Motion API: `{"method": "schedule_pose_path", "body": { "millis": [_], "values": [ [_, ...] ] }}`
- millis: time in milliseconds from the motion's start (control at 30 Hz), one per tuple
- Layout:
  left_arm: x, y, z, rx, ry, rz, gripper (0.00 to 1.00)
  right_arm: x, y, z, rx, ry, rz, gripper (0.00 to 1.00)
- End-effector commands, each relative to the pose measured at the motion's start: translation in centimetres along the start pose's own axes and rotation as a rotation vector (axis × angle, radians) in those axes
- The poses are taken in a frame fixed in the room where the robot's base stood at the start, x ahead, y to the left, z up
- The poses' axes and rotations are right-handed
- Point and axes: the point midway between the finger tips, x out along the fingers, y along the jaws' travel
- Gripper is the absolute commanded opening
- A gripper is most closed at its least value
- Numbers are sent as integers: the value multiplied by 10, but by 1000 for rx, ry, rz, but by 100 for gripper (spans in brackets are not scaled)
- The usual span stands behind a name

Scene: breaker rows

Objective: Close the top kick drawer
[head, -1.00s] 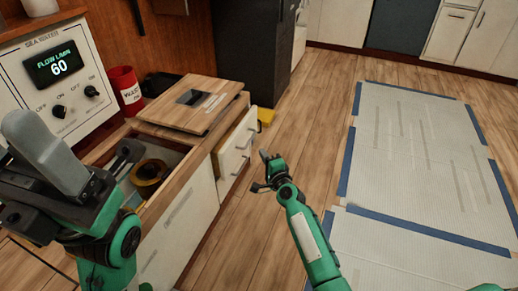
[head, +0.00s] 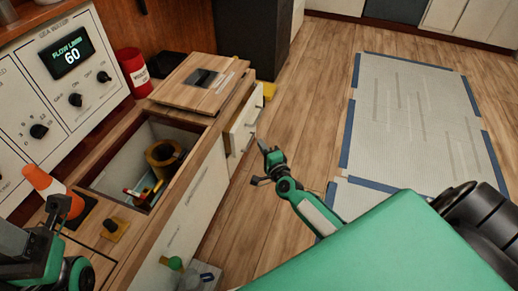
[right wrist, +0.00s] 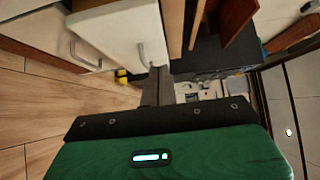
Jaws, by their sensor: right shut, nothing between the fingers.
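The top kick drawer (head: 242,112) has a white front with a metal handle and sticks out from the end of the wooden counter. A second handle shows below it. In the right wrist view the drawer front (right wrist: 122,34) and its handle lie just beyond the fingers, with a lower white front to the left. My right gripper (head: 264,147) is shut and empty, just right of and in front of the drawer; a small gap seems to remain. Its fingers show in the right wrist view (right wrist: 158,87). My left gripper (head: 62,212) is partly cut off at lower left; its jaws are unclear.
Floor right of the drawer is clear up to a pale mat (head: 410,130).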

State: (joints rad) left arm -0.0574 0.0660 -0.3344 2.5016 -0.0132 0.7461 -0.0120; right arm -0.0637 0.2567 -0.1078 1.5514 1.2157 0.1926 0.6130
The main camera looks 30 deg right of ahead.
Motion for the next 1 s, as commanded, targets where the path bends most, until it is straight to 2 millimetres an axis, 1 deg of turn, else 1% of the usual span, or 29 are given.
{"method": "schedule_pose_path", "body": {
  "millis": [33,100,300,367,400,500,700,1000],
  "values": [
    [-1,1,0,-3,9,1,66,11,2,0,1,1,-2,0],
    [-1,2,0,-8,14,2,66,24,2,0,1,1,-2,0],
    [-1,6,2,-20,24,5,66,58,2,0,0,0,-2,0],
    [1,8,3,-26,29,6,66,67,1,0,2,0,-2,0],
    [3,9,4,-31,32,7,66,72,1,8,4,-1,0,0],
    [6,10,3,-35,43,9,66,81,0,18,3,-2,0,0],
    [8,11,3,-37,48,12,66,91,0,28,0,-1,0,0],
    [8,11,4,-38,47,12,66,92,0,29,0,-1,1,0]
  ]
}}
